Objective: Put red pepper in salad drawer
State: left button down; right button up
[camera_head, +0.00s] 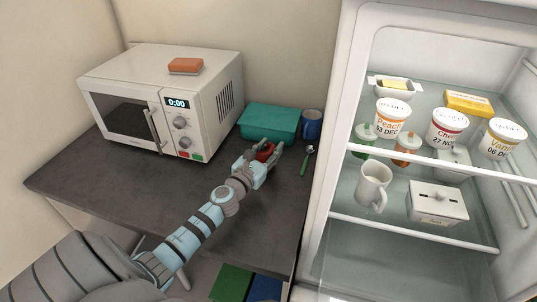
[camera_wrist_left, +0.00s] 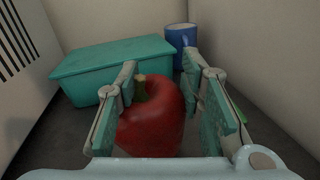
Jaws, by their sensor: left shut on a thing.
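The red pepper (camera_head: 265,152) is on the dark counter in front of a teal box, mostly covered by my left gripper (camera_head: 268,158) in the head view. In the left wrist view the red pepper (camera_wrist_left: 152,118), with its green stem, sits between the fingers of my left gripper (camera_wrist_left: 165,105), which is shut on it. I cannot tell whether the pepper touches the counter. The open fridge (camera_head: 345,150) stands at the right with glass shelves. The salad drawer cannot be made out; the fridge's lower part runs out of the picture. My right gripper is not in view.
The teal box (camera_head: 268,119) and a blue mug (camera_head: 311,125) stand behind the pepper. A green-handled spoon (camera_head: 307,160) lies to its right. A microwave (camera_head: 165,98) with a sponge (camera_head: 186,66) on top is at left. The fridge shelves hold tubs, a white jug (camera_head: 372,187) and a white box (camera_head: 437,203).

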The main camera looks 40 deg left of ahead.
pick_arm(q)
jog(key=c, duration=1.1)
grip_release()
jog(key=shift+s+r, duration=0.1)
jog(key=shift+s, duration=0.1)
jog(key=s, duration=0.3)
jog(key=s+d+b, duration=0.1)
jog(key=s, duration=0.3)
jog(key=s+b, duration=0.1)
jog(key=s, duration=0.3)
jog(key=shift+s+d, duration=0.15)
jog(key=shift+d, duration=0.05)
jog(key=shift+s, duration=0.15)
